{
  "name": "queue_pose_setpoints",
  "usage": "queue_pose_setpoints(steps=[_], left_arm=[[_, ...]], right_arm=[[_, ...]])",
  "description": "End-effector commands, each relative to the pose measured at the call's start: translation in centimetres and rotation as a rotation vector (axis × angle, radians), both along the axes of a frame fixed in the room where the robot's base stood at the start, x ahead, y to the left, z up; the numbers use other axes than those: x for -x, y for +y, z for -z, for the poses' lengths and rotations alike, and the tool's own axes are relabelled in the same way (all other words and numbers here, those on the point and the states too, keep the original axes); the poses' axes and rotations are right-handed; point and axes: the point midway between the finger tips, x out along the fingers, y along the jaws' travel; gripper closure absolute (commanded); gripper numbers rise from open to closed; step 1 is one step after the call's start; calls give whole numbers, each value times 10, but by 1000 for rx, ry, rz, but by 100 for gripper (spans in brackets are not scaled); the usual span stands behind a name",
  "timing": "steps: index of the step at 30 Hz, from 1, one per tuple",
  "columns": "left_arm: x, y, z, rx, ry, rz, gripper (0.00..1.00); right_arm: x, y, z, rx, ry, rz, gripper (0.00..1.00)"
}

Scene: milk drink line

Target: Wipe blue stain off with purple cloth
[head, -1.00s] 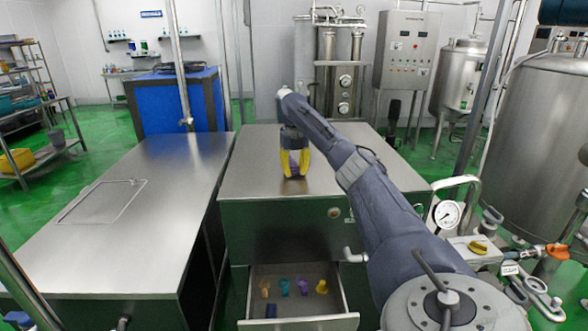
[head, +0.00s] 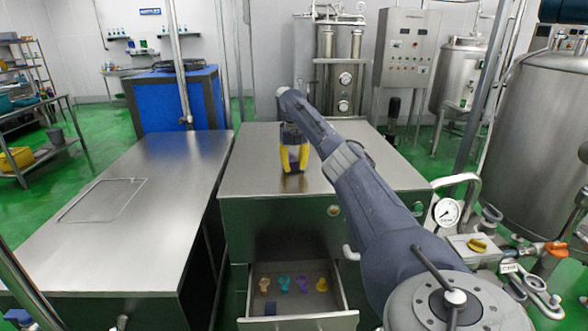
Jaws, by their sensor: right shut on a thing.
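My right gripper (head: 294,172), with yellow fingers, points down at the steel top of the middle cabinet (head: 250,180). It is shut on a small dark thing between its fingers, which I take to be the purple cloth; little of it shows. I cannot make out a blue stain; the gripper and arm hide part of the top. My left gripper is not in view.
A long steel table (head: 150,215) stands to the left, mostly clear. A pressure gauge (head: 446,212) and piping stand at the right.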

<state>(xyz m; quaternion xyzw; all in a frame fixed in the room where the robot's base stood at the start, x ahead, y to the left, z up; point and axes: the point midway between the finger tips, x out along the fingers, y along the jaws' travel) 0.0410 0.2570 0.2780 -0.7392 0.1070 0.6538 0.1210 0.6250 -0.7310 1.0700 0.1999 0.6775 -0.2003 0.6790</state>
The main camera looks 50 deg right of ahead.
Motion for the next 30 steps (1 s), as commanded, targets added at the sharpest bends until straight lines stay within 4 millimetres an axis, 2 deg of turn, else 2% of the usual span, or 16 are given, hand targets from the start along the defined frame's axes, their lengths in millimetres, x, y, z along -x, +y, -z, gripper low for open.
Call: queue_pose_setpoints(steps=[16, 30], left_arm=[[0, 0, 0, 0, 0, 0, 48], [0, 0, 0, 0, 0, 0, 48]], right_arm=[[-3, -3, -3, -1, 1, -3, 99], [-4, -3, -40, -2, -1, -2, 99]])
